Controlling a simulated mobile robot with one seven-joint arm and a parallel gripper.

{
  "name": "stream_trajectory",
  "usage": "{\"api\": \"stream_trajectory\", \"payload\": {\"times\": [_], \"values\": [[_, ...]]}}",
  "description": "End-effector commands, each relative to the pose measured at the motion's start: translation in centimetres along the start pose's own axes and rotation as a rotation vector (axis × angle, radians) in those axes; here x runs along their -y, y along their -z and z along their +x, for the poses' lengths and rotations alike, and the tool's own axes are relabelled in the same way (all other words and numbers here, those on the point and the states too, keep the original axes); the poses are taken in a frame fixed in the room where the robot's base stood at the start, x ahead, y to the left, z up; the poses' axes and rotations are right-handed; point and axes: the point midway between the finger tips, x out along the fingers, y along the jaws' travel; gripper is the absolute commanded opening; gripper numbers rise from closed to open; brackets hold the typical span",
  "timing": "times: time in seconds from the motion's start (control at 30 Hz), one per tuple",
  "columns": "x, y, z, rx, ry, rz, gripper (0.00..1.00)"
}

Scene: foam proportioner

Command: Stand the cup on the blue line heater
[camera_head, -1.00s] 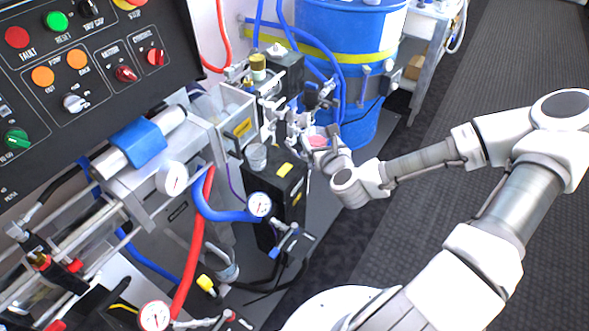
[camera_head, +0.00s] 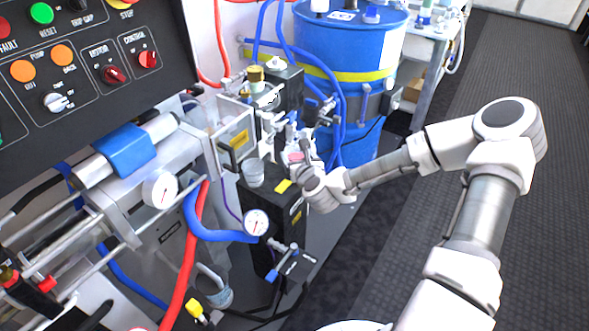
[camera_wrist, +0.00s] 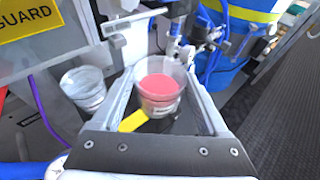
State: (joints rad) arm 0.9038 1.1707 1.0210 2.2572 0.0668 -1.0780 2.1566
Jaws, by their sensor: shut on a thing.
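My gripper (camera_wrist: 158,88) is shut on a clear cup with pink-red contents (camera_wrist: 159,82), held upright between the two fingers. In the head view the cup's pink (camera_head: 295,157) shows just past my gripper (camera_head: 298,152), near the black box's far right end. This black box (camera_head: 262,222), with a blue hose beside it, may be the blue line heater; no readable name confirms it. Its yellow label (camera_head: 284,186) also shows below the held cup in the wrist view (camera_wrist: 133,121). The gap beneath the cup cannot be judged.
A second clear cup (camera_head: 254,172) stands on the box's near left part. A guarded clear case (camera_head: 232,135) is close on the left. Valves and fittings (camera_head: 318,112) crowd behind the cup, before a blue drum (camera_head: 345,45). Open floor (camera_head: 400,260) lies right.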

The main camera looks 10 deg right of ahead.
Motion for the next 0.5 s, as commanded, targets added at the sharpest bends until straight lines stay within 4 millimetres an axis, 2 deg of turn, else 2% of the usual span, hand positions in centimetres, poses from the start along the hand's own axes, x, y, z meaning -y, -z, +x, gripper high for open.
{"api": "stream_trajectory", "payload": {"times": [0.17,0.4,0.5], "values": [[-0.6,0.5,1.1,0.000,0.001,0.000,0.07],[-0.6,3.5,2.2,-0.001,0.000,0.002,0.07],[-0.5,4.1,2.4,0.000,0.002,0.000,0.07]]}}
